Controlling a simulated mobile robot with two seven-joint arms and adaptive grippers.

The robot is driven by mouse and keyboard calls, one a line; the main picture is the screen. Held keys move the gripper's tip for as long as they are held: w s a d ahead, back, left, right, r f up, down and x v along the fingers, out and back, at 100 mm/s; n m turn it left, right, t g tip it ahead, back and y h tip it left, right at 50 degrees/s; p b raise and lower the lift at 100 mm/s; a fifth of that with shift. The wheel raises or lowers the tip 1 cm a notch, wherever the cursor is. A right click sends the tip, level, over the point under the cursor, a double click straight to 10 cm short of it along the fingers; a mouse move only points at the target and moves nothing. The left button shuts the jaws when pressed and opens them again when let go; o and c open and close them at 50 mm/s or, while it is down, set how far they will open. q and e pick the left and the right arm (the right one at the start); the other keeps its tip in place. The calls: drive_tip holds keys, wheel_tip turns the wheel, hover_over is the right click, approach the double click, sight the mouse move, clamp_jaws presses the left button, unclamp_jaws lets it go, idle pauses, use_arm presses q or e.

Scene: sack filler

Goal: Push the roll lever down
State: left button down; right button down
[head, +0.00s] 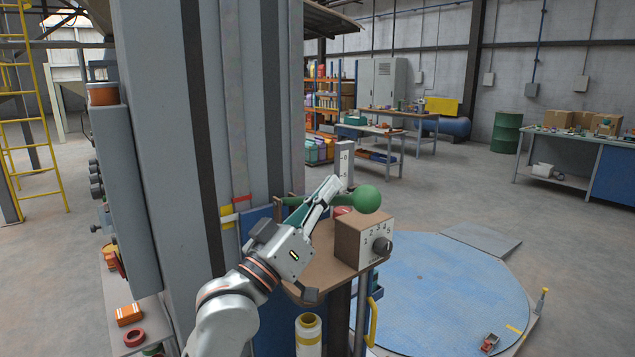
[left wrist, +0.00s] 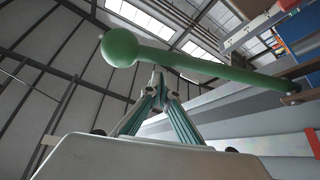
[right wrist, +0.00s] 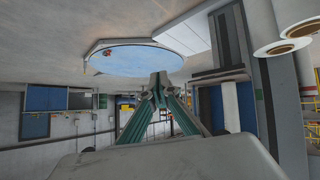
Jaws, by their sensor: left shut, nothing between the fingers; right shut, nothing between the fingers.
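The green roll lever (head: 367,199) ends in a round ball knob and lies roughly level in the head view, its rod running left behind my left gripper to a bracket on the grey machine column. My left gripper (head: 333,184) is shut and empty, with its fingertips close to the rod near the knob. In the left wrist view the lever (left wrist: 120,48) crosses just beyond the shut fingertips (left wrist: 160,76); I cannot tell whether they touch it. My right gripper (right wrist: 160,84) is shut and empty in the right wrist view, away from the lever.
A brown box (head: 362,242) with a numbered dial (head: 382,246) stands on a small shelf beside the lever. A red button (head: 343,211) and a grey marked post (head: 345,166) are close by. A round blue floor plate (head: 440,290) lies to the right, mostly clear.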

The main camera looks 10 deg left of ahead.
use_arm(q)
drive_tip(key=shift+d+f, duration=0.25)
drive_tip(key=shift+f, duration=0.4)
use_arm(e)
drive_tip(key=shift+r, duration=0.1)
drive_tip(key=shift+w, duration=0.1)
